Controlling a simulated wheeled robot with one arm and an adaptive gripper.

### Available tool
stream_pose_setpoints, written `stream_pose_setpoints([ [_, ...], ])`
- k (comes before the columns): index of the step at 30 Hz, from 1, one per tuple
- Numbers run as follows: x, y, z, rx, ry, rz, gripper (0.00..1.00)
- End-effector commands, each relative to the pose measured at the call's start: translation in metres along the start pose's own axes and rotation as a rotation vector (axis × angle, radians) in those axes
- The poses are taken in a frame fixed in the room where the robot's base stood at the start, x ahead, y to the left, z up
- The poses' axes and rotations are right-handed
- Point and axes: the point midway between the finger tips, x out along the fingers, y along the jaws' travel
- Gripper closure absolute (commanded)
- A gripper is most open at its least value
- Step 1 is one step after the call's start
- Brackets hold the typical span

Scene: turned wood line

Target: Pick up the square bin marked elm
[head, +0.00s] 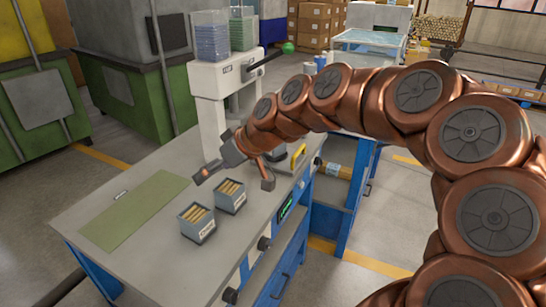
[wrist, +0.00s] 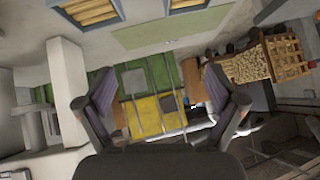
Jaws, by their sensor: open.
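Two square grey-blue bins filled with wooden sticks stand upright on the workbench in the head view, a nearer bin (head: 198,229) and a farther bin (head: 231,201). Each has a white label on its front, too small to read, so I cannot tell which is marked elm. In the wrist view, parts of two bins show at the top edge, one left (wrist: 119,9) and one right (wrist: 186,5). My gripper (head: 237,180) is open and empty, above the bench behind the bins; its spread fingers also show in the wrist view (wrist: 160,92).
The grey workbench (head: 160,262) carries a green mat (head: 137,207) left of the bins. A white machine (head: 213,115) stands behind my gripper, with a yellow-handled item (head: 298,157) to its right. Bare bench lies in front of the bins.

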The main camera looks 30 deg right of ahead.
Motion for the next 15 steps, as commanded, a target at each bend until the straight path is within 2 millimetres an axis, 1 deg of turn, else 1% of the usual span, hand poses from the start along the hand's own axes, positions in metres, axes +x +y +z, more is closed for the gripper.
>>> stream_pose_setpoints([
  [1,0.006,0.04,-0.006,0.003,0.087,0.027,0.06],
  [2,0.004,0.064,-0.012,0.001,0.136,0.052,0.06],
  [3,0.003,0.094,-0.016,0.0,0.192,0.085,0.06],
  [5,-0.005,0.141,-0.018,0.001,0.271,0.148,0.06],
  [6,-0.011,0.171,-0.015,0.007,0.313,0.191,0.06],
  [8,-0.018,0.21,-0.007,0.015,0.359,0.251,0.06],
  [9,-0.025,0.234,-0.001,0.019,0.385,0.294,0.06],
  [12,-0.035,0.275,0.015,0.03,0.419,0.367,0.06],
  [15,-0.041,0.295,0.024,0.037,0.434,0.407,0.06],
])
